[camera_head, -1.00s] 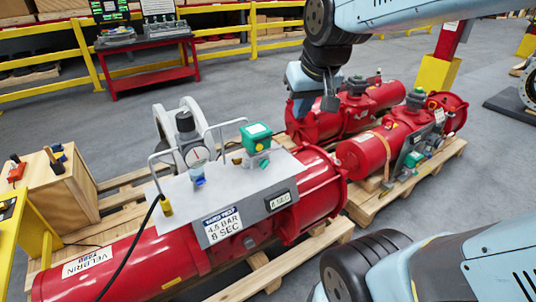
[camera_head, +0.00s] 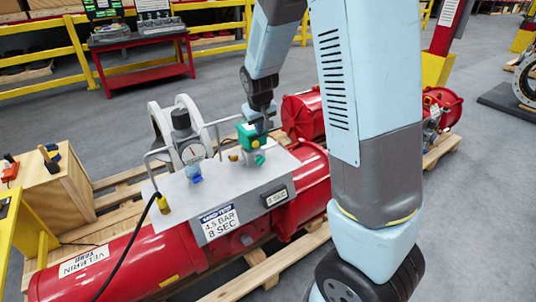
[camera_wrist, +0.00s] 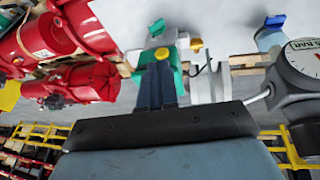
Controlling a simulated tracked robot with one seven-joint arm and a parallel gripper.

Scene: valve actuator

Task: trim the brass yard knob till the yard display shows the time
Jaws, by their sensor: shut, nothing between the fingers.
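The red actuator (camera_head: 150,252) lies on a pallet with a grey plate (camera_head: 180,205) on top. Its placard (camera_head: 220,222) reads 4.5 BAR, 8 SEC. The small display (camera_head: 276,198) ends in SEC; its digit is too small to read surely. A green unit (camera_head: 248,137) stands on the plate. A small brass-coloured knob (camera_head: 233,157) shows beside it; a yellow-brass knob also shows in the wrist view (camera_wrist: 196,44). My gripper (camera_head: 260,122) is directly above the green unit. In the wrist view its fingers (camera_wrist: 156,85) are shut and empty, with the green unit close beyond the tips; contact is unclear.
A pressure gauge (camera_head: 192,153) with a grey regulator and raised pipe handles stand left of the green unit. A black cable (camera_head: 128,248) runs over the actuator. A wooden box (camera_head: 55,190) stands left. Other red actuators (camera_head: 303,115) lie behind my arm.

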